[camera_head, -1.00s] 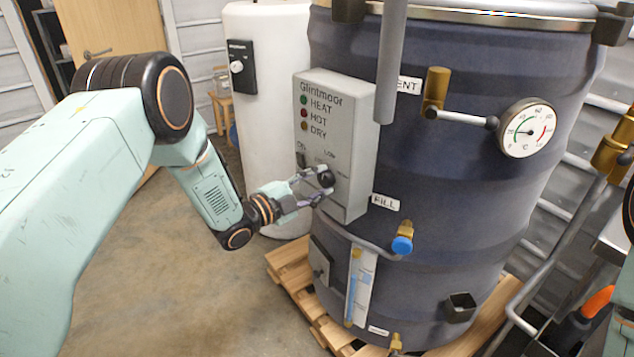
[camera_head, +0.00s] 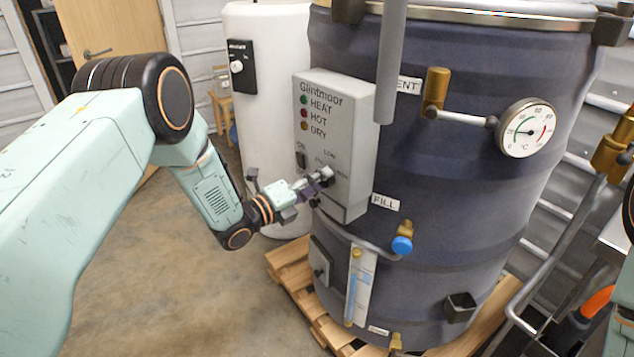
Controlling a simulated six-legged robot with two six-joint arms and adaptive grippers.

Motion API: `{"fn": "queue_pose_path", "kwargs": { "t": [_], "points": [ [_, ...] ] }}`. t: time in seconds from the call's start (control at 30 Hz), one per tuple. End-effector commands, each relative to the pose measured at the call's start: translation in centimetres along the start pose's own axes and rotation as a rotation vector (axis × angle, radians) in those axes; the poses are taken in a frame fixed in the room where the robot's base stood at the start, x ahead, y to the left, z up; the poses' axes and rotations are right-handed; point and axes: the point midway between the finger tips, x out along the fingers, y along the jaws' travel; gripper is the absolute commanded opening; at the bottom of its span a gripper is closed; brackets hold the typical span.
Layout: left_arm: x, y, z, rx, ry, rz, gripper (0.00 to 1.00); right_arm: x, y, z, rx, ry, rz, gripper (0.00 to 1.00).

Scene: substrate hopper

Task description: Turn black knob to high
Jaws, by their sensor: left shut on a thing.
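The black knob (camera_head: 327,181) sits low on the front of the grey Glintmoor control box (camera_head: 355,150), among LOW and HIGH lettering. My left gripper (camera_head: 319,182) is at the knob, its fingers shut on it and hiding most of it. The knob's pointer is too small and covered to read. The box also carries a switch (camera_head: 301,160) and HEAT, HOT and DRY lamps. My right gripper is not in view; only a bit of my right arm shows at the right edge.
The box is fixed to a dark blue drum (camera_head: 470,190) on a wooden pallet (camera_head: 290,268). A blue-handled tap (camera_head: 402,245) and a thermometer dial (camera_head: 526,129) stick out on the right. A white tank (camera_head: 268,120) stands behind. The floor at the left is clear.

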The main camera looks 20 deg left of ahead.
Motion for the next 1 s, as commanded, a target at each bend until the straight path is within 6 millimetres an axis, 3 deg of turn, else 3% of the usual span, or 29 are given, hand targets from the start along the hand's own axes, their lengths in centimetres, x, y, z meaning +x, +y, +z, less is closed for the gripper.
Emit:
{"fn": "queue_pose_path", "kwargs": {
  "t": [0.73,0.77,1.0],
  "points": [
    [0.25,-0.46,0.39,0.089,-0.006,-0.011,0.07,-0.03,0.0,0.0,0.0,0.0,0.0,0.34],
    [0.25,-0.47,0.39,0.089,-0.006,-0.011,0.4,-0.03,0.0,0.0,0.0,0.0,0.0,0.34],
    [0.14,-0.28,0.23,0.086,-0.004,-0.006,0.61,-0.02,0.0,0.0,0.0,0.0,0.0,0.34]
  ]
}}
